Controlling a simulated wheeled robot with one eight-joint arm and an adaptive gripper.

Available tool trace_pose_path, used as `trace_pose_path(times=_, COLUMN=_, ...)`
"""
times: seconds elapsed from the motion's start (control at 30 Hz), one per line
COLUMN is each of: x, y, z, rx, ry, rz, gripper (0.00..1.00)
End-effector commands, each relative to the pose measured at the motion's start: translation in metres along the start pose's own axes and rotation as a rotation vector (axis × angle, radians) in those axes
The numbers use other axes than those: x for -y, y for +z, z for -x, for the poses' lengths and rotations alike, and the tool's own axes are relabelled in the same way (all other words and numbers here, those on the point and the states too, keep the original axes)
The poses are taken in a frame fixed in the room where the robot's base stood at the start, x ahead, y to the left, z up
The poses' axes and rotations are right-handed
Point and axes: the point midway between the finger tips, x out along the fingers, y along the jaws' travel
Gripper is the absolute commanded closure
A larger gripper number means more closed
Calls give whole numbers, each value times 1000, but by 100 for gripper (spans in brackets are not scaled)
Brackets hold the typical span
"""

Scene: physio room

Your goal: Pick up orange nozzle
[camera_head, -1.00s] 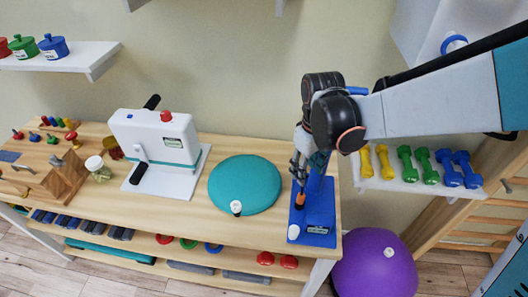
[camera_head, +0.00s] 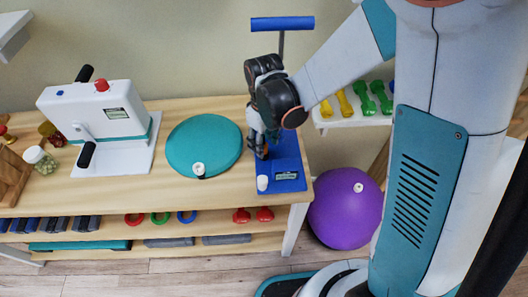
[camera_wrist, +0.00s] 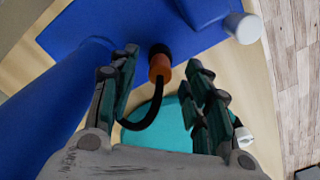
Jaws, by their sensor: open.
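The orange nozzle (camera_wrist: 159,68) shows in the wrist view as a short orange cylinder with a dark end and a black hose curving away from it. It is at the blue stand (camera_head: 284,172) on the table's right end. My gripper (camera_wrist: 162,62) is open, with one finger on each side of the nozzle in the picture. I cannot tell whether either finger touches it. In the head view my gripper (camera_head: 262,150) is low over the stand's base and mostly hides the nozzle.
A white knob (camera_head: 262,183) sits at the stand's front left corner. A teal cushion (camera_head: 205,143) and a white press machine (camera_head: 98,125) stand to the left. The stand's blue crossbar (camera_head: 282,23) rises behind my gripper. A purple ball (camera_head: 340,215) is right of the table.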

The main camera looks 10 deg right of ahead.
Motion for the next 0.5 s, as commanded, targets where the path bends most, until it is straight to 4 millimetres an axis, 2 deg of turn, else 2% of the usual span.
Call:
trace_pose_path(times=0.03, x=0, y=0, z=-11, rx=0, ry=0, rz=0, gripper=56)
trace_pose_path(times=0.1, x=0, y=0, z=-18, rx=0, ry=0, rz=0, gripper=56)
trace_pose_path(times=0.37, x=0, y=0, z=-20, rx=0, ry=0, rz=0, gripper=56)
trace_pose_path(times=0.5, x=0, y=0, z=-20, rx=0, ry=0, rz=0, gripper=87)
